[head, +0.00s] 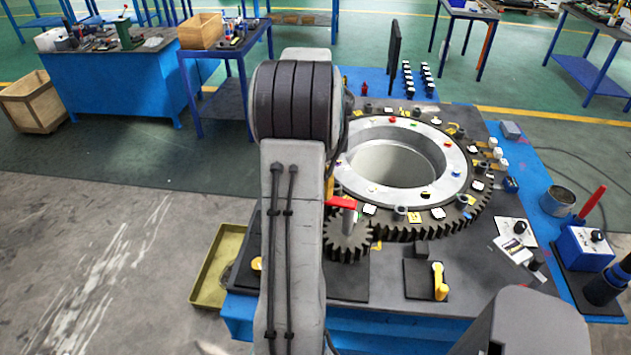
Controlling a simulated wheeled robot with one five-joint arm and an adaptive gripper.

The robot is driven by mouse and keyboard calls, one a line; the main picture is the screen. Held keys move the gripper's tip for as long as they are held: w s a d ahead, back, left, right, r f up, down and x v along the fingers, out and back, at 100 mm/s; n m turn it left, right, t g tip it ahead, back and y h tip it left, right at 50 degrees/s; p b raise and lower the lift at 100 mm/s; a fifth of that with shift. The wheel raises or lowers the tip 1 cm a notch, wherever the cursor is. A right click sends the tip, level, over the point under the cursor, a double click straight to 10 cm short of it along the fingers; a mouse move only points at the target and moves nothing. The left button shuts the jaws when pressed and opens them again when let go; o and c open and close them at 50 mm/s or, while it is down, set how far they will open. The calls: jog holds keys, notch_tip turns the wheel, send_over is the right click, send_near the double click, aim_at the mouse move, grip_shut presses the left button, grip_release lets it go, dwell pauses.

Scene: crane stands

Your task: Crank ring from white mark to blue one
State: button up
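The large toothed ring (403,230) lies flat on the bench around a pale metal hub (440,185). White tags, such as one at the front (438,213), and yellow tags sit on the dark ring. A blue dot (456,174) is on the hub's right side, among other coloured dots. Which marks the task means, I cannot tell. A small pinion (348,243) stands at the ring's front left, with a red crank handle (341,203) above it. My arm covers the ring's left edge. My gripper cannot be made out; the arm hides that area.
A yellow lever (438,280) stands on a black plate in front of the ring. A blue box with a red lever (587,240) and a metal can (558,200) are at right. An olive tray (217,265) lies left of the bench. Open floor (110,240) is at left.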

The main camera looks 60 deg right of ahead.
jog(key=shift+r, duration=0.1)
notch_tip(320, 180, up, 12)
dwell(0.5)
dwell(0.4)
